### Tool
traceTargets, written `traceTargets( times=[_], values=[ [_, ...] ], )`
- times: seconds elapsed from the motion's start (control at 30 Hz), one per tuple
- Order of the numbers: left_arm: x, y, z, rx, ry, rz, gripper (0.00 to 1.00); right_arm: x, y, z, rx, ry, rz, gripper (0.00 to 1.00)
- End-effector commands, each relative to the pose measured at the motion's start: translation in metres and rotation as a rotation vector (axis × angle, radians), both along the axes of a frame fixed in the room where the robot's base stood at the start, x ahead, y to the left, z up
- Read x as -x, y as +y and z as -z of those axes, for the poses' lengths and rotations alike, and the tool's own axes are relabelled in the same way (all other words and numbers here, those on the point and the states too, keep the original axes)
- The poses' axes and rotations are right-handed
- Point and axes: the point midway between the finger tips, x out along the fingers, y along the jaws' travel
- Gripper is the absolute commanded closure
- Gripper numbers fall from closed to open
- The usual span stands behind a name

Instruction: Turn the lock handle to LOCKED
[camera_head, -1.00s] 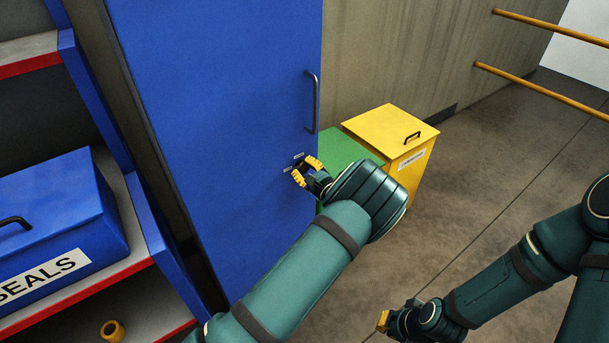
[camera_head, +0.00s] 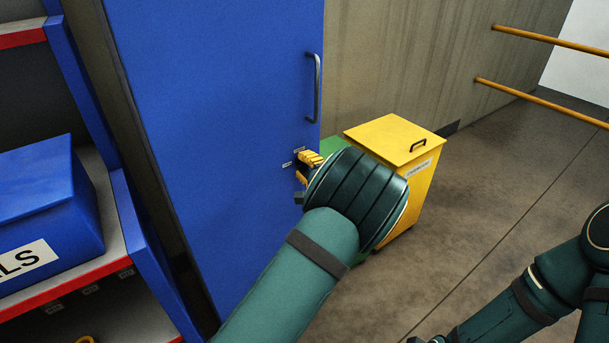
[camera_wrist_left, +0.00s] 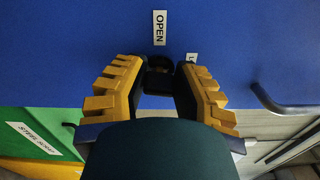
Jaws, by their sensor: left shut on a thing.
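The lock handle (camera_wrist_left: 158,80) is a small dark lever on the blue door (camera_head: 225,90). My left gripper (camera_head: 304,169) is at the door, below the pull handle. In the left wrist view its yellow-backed fingers (camera_wrist_left: 158,92) stand on both sides of the lever and are shut on it. An OPEN label (camera_wrist_left: 159,27) is just above the lever in that view. A second label (camera_wrist_left: 192,58), mostly hidden by a finger, starts with L. In the head view the fingers hide the lever, so its exact angle is unclear.
A dark pull handle (camera_head: 317,88) is on the door above the lock. A yellow bin (camera_head: 390,140) and a green bin (camera_head: 331,147) stand right of the door. A shelf with a blue box (camera_head: 45,195) is at left. Floor at right is clear.

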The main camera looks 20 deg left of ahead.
Motion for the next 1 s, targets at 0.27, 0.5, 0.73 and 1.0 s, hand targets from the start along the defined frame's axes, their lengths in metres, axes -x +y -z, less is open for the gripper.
traceTargets(
  times=[0.27, 0.5, 0.73, 1.0],
  values=[
    [0.0, 0.002, 0.0, 0.074, -0.101, -0.002, 1.0, -0.004, -0.001, 0.02, 0.002, -0.009, 0.003, 1.0],
    [0.0, 0.002, -0.001, 0.098, -0.131, -0.002, 1.0, -0.005, -0.001, 0.024, 0.003, -0.013, 0.003, 1.0],
    [0.0, 0.002, -0.001, 0.099, -0.133, -0.002, 1.0, -0.006, -0.001, 0.024, 0.003, -0.013, 0.004, 1.0],
    [0.0, 0.002, -0.001, 0.099, -0.132, -0.002, 0.4, -0.005, -0.001, 0.024, 0.003, -0.012, 0.004, 1.0]
  ],
)
